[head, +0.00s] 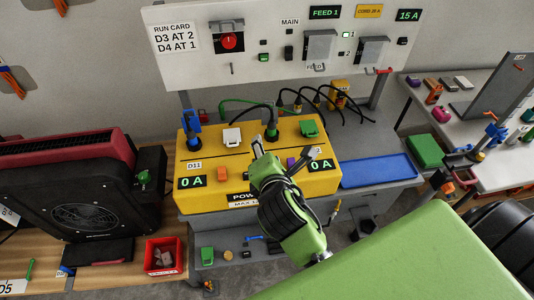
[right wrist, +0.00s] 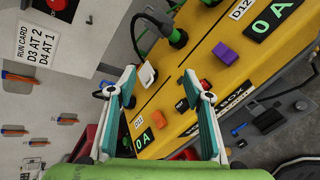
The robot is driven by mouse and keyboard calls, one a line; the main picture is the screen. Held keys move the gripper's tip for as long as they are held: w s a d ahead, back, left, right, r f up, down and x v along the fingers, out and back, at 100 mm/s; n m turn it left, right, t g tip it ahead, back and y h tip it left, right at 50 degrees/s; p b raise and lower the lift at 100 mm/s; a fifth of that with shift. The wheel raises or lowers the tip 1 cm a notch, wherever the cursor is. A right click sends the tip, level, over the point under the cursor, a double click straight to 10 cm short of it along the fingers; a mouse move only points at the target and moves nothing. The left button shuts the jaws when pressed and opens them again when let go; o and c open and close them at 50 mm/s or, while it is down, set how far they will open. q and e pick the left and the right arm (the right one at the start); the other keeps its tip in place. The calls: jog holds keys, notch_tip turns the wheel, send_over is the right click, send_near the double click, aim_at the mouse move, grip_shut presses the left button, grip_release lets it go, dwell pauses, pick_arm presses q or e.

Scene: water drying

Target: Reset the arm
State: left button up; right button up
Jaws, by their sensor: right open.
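My right gripper (head: 290,158) is open over the front middle of the yellow power box (head: 215,195). Its two fingers are spread and nothing shows between them. In the right wrist view, the open right gripper (right wrist: 160,82) points at the box's top, with the white flap (right wrist: 148,74) beyond the fingertips. I cannot tell whether a finger touches the box. Both displays on the box read 0 A, the left one (head: 191,182) and the right one (head: 320,166). The left gripper is not in view.
A panel (head: 275,71) with a red switch and grey covers stands behind the box. A blue tray (head: 378,170) lies to the right. A black fan unit (head: 90,215) stands left, with a red bin (head: 163,256) near it. Black cables run behind the box.

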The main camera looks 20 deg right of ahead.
dwell(0.4)
jog(key=s+f+m+g+y, duration=0.2)
jog(key=s+f+m+g, duration=0.2)
jog(key=s+f+m, duration=0.5)
jog(key=s+f+m+g+y, duration=0.2)
jog(key=s+f+m+g, duration=0.25)
jog(key=s+m, duration=0.7)
notch_tip(320, 180, down, 28)
jog(key=s+n+g+b, duration=0.1)
jog(key=s+n+b, duration=0.1)
jog(key=s+b, duration=0.1)
jog(key=s+d+f+g+b, duration=0.1)
jog(key=s+d+f+b, duration=0.1)
jog(key=s+f, duration=1.5)
notch_tip(320, 180, down, 2)
jog(key=shift+d+f, duration=0.15)
jog(key=shift+d, duration=0.3)
jog(key=shift+g, duration=0.25)
